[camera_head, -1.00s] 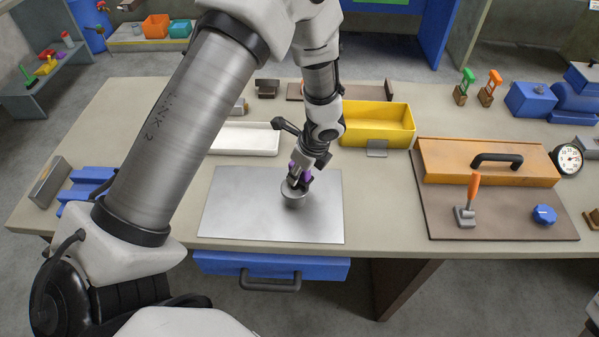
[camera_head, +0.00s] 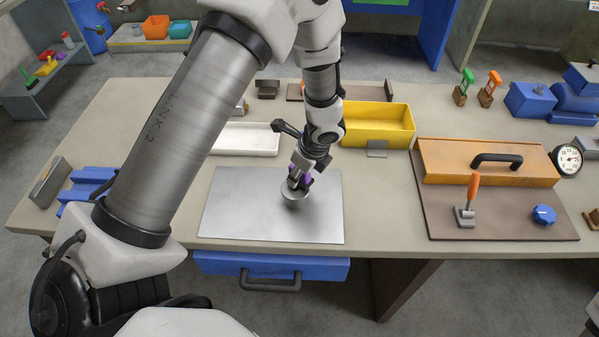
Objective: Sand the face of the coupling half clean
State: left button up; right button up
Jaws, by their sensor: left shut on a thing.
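My left gripper (camera_head: 298,183) is shut on a small purple thing (camera_head: 306,181), likely the sanding piece, which its fingers mostly hide. Right below it a round grey metal piece, the coupling half (camera_head: 295,197), sits on the shiny metal plate (camera_head: 235,220) at the front of the bench. The purple thing is at or just over the upper right of the coupling half; I cannot tell if they touch. The face of the coupling half is mostly covered by the gripper. My right gripper is not in view.
A white tray (camera_head: 262,141) and a yellow bin (camera_head: 378,110) stand behind the plate. To the right, a brown board (camera_head: 500,226) carries an orange-handled toggle (camera_head: 469,203) and a blue knob (camera_head: 544,214), with an orange lidded box (camera_head: 450,163) behind. Bench left of the plate is partly clear.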

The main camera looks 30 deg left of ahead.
pick_arm(q)
jog(key=shift+s+d, duration=0.2)
jog(key=shift+s, duration=0.05)
notch_tip(320, 180, up, 7)
jog(key=p, duration=0.6)
jog(key=shift+r+p, duration=0.1)
jog(key=shift+p, duration=0.3)
